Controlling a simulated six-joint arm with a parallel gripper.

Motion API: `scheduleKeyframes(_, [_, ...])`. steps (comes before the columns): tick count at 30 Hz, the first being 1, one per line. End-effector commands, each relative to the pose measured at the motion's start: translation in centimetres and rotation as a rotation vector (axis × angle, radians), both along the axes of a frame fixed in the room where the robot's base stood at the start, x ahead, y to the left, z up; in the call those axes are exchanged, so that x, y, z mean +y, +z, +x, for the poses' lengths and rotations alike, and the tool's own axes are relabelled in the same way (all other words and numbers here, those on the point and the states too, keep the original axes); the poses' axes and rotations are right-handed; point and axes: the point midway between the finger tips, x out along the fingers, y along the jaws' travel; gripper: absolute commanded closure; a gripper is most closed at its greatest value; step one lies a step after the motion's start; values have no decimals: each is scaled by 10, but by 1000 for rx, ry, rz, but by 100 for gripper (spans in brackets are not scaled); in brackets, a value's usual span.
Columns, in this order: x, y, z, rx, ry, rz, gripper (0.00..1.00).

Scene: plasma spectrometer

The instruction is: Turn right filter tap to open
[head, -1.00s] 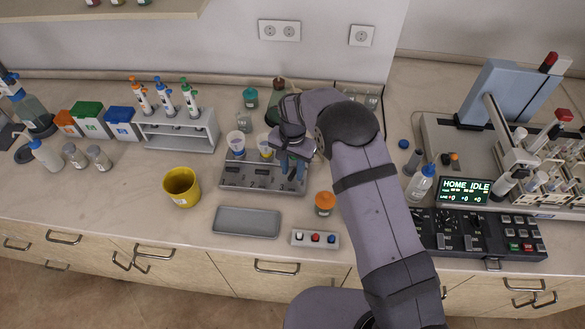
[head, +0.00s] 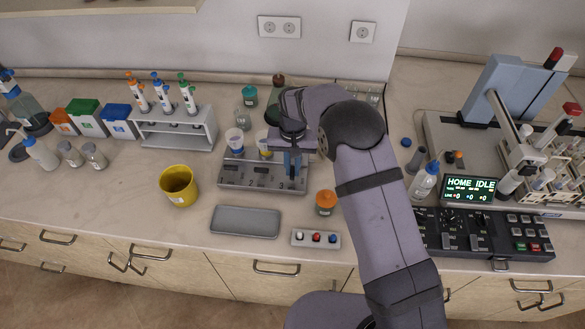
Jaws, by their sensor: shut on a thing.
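The grey filter manifold (head: 240,180) sits mid-bench, with stations numbered along its front. A white filter cup (head: 234,138) stands at its left station, and a cup with yellow contents (head: 263,147) stands at the middle one. My gripper (head: 291,172) points down at the manifold's right end, its blue fingers close to the front of the block. It is shut on the right filter tap, which the fingers and wrist hide almost wholly. I cannot read the tap's angle. The right station's cup is also hidden behind my wrist.
An orange-lidded jar (head: 326,201) stands close to the manifold's right end. A yellow beaker (head: 179,187) is at left. Bottles stand behind my wrist.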

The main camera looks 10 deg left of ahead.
Motion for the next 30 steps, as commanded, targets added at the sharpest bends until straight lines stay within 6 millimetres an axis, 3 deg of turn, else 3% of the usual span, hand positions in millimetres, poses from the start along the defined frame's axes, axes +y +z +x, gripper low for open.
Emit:
scheduleKeyframes(5, [0, 1, 0, -1, 3, -1, 100])
scheduleKeyframes(6, [0, 1, 0, -1, 3, -1, 80])
scheduleKeyframes(8, [0, 1, 0, -1, 2, -1, 70])
scheduleKeyframes(20, [0, 5, 1, -2, 0, 0, 70])
scheduleKeyframes(30, [1, 45, 1, -5, 1, 1, 70])
